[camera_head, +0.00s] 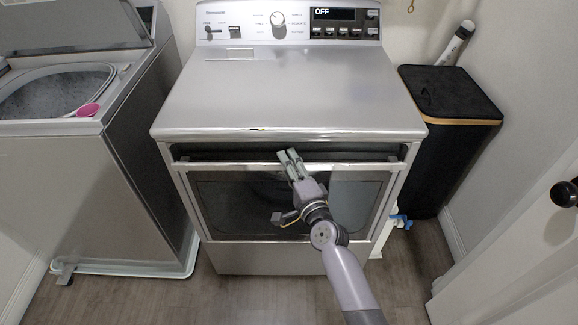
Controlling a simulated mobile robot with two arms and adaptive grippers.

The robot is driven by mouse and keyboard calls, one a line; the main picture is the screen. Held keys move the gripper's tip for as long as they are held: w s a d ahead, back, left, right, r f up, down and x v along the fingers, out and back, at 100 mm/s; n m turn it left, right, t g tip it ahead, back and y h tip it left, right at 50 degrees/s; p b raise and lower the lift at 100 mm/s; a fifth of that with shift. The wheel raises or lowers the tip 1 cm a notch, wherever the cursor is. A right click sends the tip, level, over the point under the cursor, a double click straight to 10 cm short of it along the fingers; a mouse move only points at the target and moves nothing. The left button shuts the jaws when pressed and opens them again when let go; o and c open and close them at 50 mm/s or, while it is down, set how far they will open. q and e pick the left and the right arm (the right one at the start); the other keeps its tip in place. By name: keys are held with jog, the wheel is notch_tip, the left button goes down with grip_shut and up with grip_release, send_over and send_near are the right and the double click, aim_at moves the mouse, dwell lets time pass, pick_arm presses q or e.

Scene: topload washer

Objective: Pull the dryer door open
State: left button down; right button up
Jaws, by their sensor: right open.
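The dryer (285,90) stands in the middle, a grey machine with a control panel reading OFF. Its door (235,205) has a dark window and a light frame; a dark gap runs along the top between the door and the machine's top, and I cannot tell whether the door is fully closed. My right gripper (291,158) is open, with its fingertips at the door's top edge in front of the dark gap. I cannot tell whether they touch the door. The gripper and my right arm hide part of the door window. My left gripper is not in view.
A top-load washer (60,170) with its lid raised stands at the left, a pink cup (88,110) on its rim. A black hamper (450,140) stands at the right. A white door with a dark knob (563,194) is at the far right. Floor shows in front.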

grip_shut()
dwell(0.4)
dwell(0.4)
